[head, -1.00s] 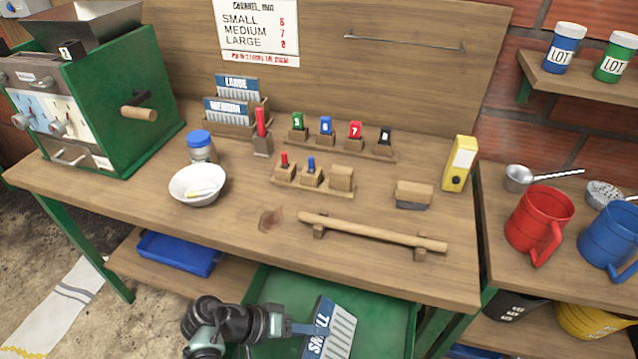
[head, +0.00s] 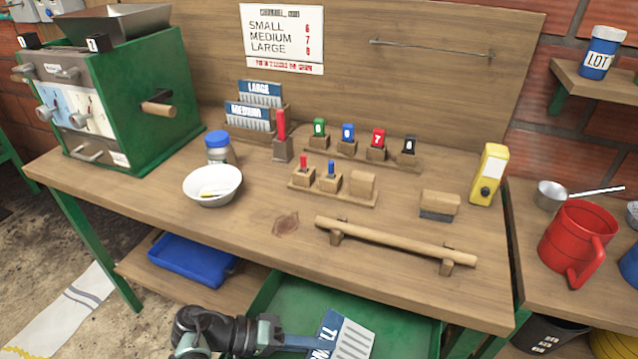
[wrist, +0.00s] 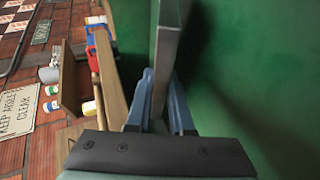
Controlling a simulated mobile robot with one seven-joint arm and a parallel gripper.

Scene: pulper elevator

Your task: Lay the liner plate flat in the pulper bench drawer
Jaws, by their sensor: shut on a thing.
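The liner plate (head: 345,335) is blue and white with slots and lettering, partly cut off by the bottom edge of the head view. My gripper (head: 312,343) is shut on one end of it. In the wrist view, the plate (wrist: 168,50) stands edge-on between the fingers of my gripper (wrist: 160,108). The open green pulper bench drawer (head: 395,322) lies below the bench front, with the plate over it in the head view. Green drawer surface (wrist: 255,70) fills the right of the wrist view. I cannot tell whether the plate touches the drawer.
The wooden bench (head: 240,245) overhangs the drawer, and a wooden rail (head: 395,243) lies along its front. Plates marked LARGE and MEDIUM stand in a rack (head: 275,130). A blue tray (head: 190,258) sits on the shelf left of the drawer. The visible drawer floor looks clear.

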